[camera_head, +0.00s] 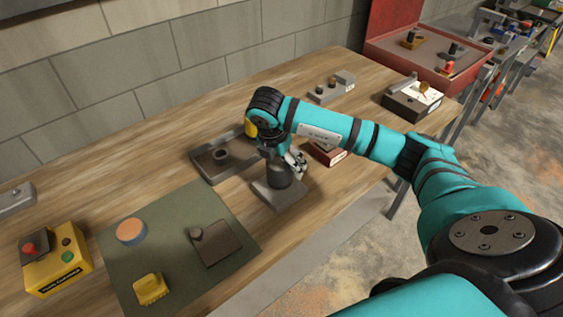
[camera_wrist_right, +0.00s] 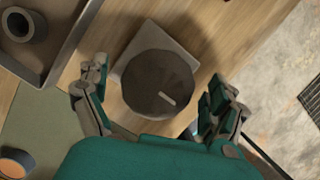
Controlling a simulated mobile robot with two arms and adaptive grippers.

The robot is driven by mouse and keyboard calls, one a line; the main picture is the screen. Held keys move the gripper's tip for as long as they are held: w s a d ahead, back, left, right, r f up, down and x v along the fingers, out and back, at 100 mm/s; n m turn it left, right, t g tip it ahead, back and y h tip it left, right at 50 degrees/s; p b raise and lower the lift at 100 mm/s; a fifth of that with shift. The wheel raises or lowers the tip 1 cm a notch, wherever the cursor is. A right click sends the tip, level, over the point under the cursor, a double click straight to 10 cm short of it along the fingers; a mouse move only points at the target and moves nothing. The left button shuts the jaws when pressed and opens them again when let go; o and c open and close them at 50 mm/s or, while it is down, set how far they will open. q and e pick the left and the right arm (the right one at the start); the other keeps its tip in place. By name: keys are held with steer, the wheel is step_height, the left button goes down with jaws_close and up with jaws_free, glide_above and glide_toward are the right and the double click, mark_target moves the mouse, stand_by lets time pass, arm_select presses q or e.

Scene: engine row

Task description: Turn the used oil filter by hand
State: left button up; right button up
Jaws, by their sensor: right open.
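The used oil filter (camera_head: 279,176) is a dark round can standing upright on a grey square base (camera_head: 285,196) on the wooden bench. The right wrist view shows the dark round top of the filter (camera_wrist_right: 158,82) with a small light mark on it, and the pale base (camera_wrist_right: 131,66) beneath it. My right gripper (camera_head: 290,160) is at the filter from above. In the right wrist view its fingers (camera_wrist_right: 155,92) are open, one on each side of the filter, with gaps between fingers and can. My left gripper is not in view.
A grey tray (camera_head: 208,175) with a dark ring lies just left of the filter. A green mat (camera_head: 180,277) holds an orange-topped disc, a yellow piece and a dark plate. A yellow button box (camera_head: 60,270) stands at left. A red box (camera_head: 325,154) sits behind the gripper.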

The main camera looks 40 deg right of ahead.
steer(key=shift+x, duration=1.35)
steer(key=shift+c, duration=0.3)
steer(key=c, duration=1.4)
steer(key=shift+c, duration=0.2)
steer(key=shift+f+n, duration=0.15)
steer(key=shift+n, duration=0.35)
steer(key=n+b, duration=0.2)
steer(key=n, duration=0.1)
steer(key=n+t+y+b, duration=0.1)
steer(key=n+b, duration=0.1)
steer(key=n, duration=0.1)
steer(key=n+y+b, duration=0.1)
steer(key=n+b, duration=0.1)
steer(key=n, duration=0.2)
steer(key=shift+w+a+f+t+b, duration=0.2)
steer(key=shift+a+t+b, duration=0.1)
steer(key=shift+a, duration=0.1)
steer(key=n+y+b, duration=0.1)
steer(key=n, duration=0.1)
steer(key=shift+a+r+n, duration=0.1)
steer(key=shift+a+n, duration=0.05)
steer(key=shift+n, duration=0.25)
steer(key=n, duration=0.1)
steer(key=n+b, duration=0.1)
steer(key=n, duration=0.1)
steer(key=shift+a+r+y, duration=0.1)
steer(key=shift+r+y, duration=0.1)
steer(key=shift+y, duration=0.2)
